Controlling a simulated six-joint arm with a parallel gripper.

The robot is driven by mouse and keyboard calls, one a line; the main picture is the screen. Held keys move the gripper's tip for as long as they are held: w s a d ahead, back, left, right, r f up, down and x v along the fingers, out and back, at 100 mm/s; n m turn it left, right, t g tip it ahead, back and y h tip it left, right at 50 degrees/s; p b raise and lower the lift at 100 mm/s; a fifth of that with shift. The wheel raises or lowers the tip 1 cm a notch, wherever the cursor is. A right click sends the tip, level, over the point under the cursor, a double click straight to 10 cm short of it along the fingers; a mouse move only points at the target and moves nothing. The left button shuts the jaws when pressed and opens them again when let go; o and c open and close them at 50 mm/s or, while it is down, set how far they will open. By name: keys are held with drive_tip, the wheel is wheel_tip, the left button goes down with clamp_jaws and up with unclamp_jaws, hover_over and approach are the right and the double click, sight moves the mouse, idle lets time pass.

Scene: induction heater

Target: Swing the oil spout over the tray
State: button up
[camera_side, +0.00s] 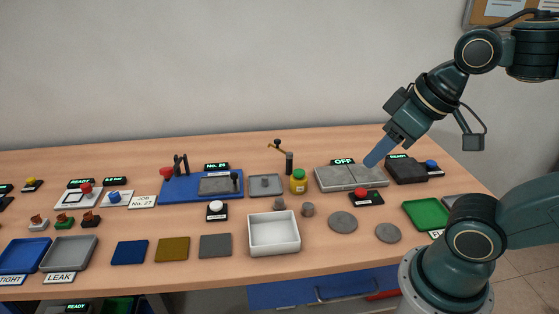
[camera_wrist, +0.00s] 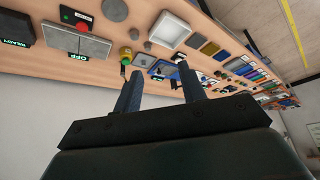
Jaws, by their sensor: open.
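The oil spout (camera_side: 279,147) is a thin brass arm with a dark knob, on top of a dark grey post (camera_side: 289,163). It points left and toward the back. The small grey tray (camera_side: 265,185) lies left of the post and nearer the front; the side view does not settle whether the spout tip overhangs it. My gripper (camera_side: 374,160) is right of the spout, in front of or above the grey plate. Its two fingers stand apart with nothing between them in the wrist view (camera_wrist: 158,72). I cannot make out the spout clearly there.
A yellow jar with a green cap (camera_side: 298,182) stands close in front of the post. A grey two-part plate (camera_side: 345,178) with an OFF sign lies to the right. A blue board (camera_side: 172,188) with a vice-like fixture lies left. A white box (camera_side: 273,234) stands in front.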

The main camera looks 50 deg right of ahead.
sight(278, 140)
drive_tip(key=shift+o, duration=0.3)
drive_tip(key=w+d+r+m+h, duration=0.1)
drive_tip(key=w+d, duration=0.3)
drive_tip(key=w, duration=0.6)
drive_tip(key=w+d+r+m, duration=0.1)
drive_tip(key=w+d, duration=0.3)
drive_tip(key=w, duration=0.7)
drive_tip(key=w+d+f+m+g, duration=0.1)
drive_tip(key=w+d+f+m, duration=0.1)
drive_tip(key=w+d+f, duration=0.9)
drive_tip(key=w+d, duration=0.3)
drive_tip(key=shift+w+m+g+h, duration=0.2)
drive_tip(key=shift+m+g+h, duration=0.1)
drive_tip(key=shift+d+f, duration=0.1)
drive_tip(key=shift+f, duration=0.05)
drive_tip(key=x, duration=1.3)
drive_tip(key=shift+w+d+f, duration=0.1)
drive_tip(key=shift+w+f, duration=0.1)
drive_tip(key=shift+f, duration=0.05)
